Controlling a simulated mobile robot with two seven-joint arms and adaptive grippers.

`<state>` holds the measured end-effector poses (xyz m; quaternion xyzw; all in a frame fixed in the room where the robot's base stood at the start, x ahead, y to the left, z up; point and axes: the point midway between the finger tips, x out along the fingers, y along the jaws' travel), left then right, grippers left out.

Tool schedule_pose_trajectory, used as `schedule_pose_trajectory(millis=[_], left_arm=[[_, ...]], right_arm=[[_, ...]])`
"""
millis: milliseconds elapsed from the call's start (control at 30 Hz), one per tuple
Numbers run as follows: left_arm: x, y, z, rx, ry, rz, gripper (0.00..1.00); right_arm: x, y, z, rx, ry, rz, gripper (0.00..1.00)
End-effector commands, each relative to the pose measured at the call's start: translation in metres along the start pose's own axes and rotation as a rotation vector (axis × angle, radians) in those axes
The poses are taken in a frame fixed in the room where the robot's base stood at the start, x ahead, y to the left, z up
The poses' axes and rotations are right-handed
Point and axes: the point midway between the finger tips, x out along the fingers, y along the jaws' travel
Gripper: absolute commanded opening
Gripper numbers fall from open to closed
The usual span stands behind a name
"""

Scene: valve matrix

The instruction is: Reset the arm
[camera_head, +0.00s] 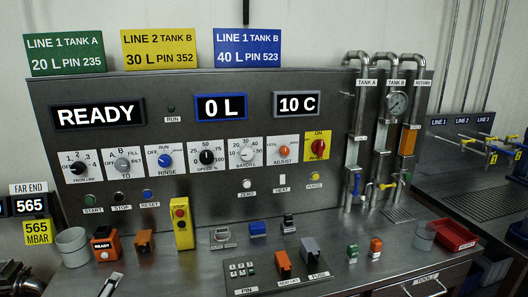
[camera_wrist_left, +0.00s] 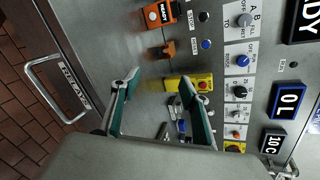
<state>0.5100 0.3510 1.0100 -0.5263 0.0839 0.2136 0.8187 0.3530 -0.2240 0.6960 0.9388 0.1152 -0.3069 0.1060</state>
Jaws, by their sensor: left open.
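My left gripper (camera_wrist_left: 161,78) is open and empty in the left wrist view, with teal-lined fingers spread above the grey counter. Between and beyond its fingers lies the yellow pendant box (camera_wrist_left: 190,84) with its red button; it also stands upright in the head view (camera_head: 182,222). The grey control panel (camera_head: 215,104) displays READY, 0 L and 10 C. My right gripper is not in view.
An orange READY box (camera_head: 106,245), an orange block (camera_head: 145,242) and a grey cup (camera_head: 72,246) stand on the counter. A red tray (camera_head: 455,235) is at the right. The RELAYS drawer handle (camera_wrist_left: 32,72) projects from the front.

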Motion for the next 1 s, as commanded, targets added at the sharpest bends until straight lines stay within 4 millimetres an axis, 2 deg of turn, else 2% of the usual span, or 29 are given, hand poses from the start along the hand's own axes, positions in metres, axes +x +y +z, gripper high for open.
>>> schedule_pose_trajectory(millis=[33, 200, 400, 567, 700, 867, 1000], left_arm=[[-0.008, 0.027, -0.011, -0.135, 0.009, 0.066, 0.45], [-0.034, 0.098, -0.026, -0.511, -0.035, 0.239, 0.45], [-0.066, 0.161, -0.034, -0.812, -0.135, 0.391, 0.45], [-0.095, 0.206, -0.038, -1.008, -0.239, 0.495, 0.45], [-0.077, 0.213, -0.07, -1.063, -0.153, 0.489, 0.45], [-0.065, 0.226, -0.11, -1.148, -0.056, 0.495, 0.45], [-0.057, 0.242, -0.15, -1.252, 0.043, 0.501, 0.45]], right_arm=[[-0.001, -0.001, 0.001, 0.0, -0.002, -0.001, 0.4], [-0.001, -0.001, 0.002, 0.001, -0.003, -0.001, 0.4], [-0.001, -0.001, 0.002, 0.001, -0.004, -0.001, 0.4], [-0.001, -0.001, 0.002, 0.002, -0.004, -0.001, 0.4], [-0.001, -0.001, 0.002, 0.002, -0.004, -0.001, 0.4], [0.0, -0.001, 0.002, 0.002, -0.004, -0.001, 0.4], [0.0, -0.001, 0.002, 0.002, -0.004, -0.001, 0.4]])
